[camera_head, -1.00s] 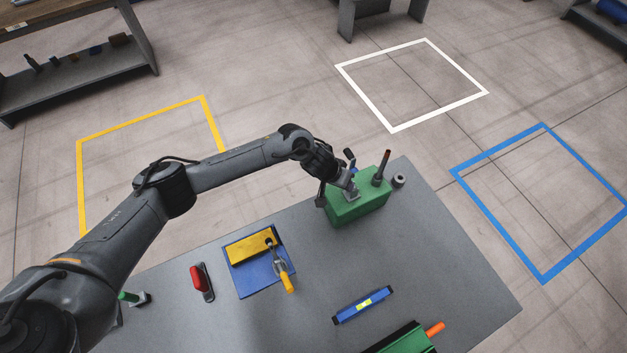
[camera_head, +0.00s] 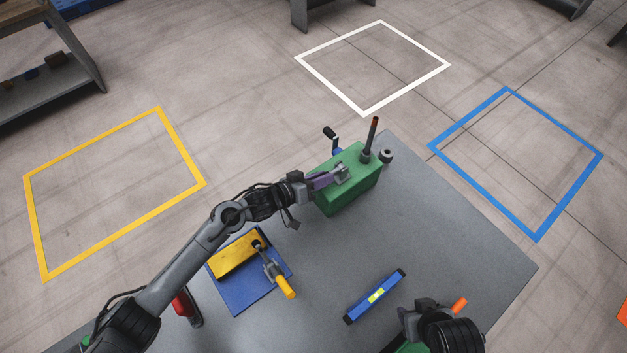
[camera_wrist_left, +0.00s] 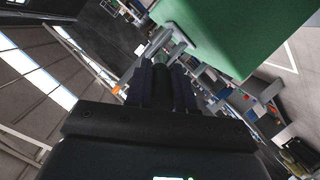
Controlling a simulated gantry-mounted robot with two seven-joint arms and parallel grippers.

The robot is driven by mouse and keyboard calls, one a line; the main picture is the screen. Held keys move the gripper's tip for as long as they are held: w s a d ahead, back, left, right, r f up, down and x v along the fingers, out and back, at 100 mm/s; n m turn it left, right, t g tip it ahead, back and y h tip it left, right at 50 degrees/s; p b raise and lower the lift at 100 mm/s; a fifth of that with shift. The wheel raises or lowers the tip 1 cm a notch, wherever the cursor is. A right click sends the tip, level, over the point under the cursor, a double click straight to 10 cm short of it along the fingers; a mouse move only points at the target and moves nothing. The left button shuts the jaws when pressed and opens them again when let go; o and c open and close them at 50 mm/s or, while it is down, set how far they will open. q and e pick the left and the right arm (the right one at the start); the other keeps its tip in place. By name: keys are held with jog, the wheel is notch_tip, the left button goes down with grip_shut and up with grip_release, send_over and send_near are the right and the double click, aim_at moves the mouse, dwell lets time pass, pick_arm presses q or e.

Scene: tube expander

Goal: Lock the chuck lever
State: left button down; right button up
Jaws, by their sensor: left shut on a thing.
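A green box-shaped tool (camera_head: 350,196) stands at the far edge of the table. A purple-grey lever (camera_head: 322,180) juts from the grey metal fitting (camera_head: 342,172) at its top, toward my left arm. My left gripper (camera_head: 308,185) is shut on this lever at the box's left side. In the left wrist view the gripper (camera_wrist_left: 162,80) meets a grey metal bar (camera_wrist_left: 168,44) beside the green box (camera_wrist_left: 225,30). An upright post with a brown handle (camera_head: 373,131) also stands on the tool. My right gripper (camera_head: 412,318) is at the lower right; its jaw opening is unclear.
A blue spirit level (camera_head: 375,296) lies near mid-table. A red-handled item (camera_head: 186,306) is partly hidden by my left arm. The table's right side is clear.

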pick_arm(q)
jog(key=shift+f+h+b, duration=0.25)
jog(key=shift+h+b, duration=0.05)
jog(key=shift+b, duration=0.15)
jog(key=c, duration=1)
grip_release()
jog(key=shift+o, duration=0.2)
jog(key=v, duration=0.7)
jog(key=shift+s+a, duration=0.25)
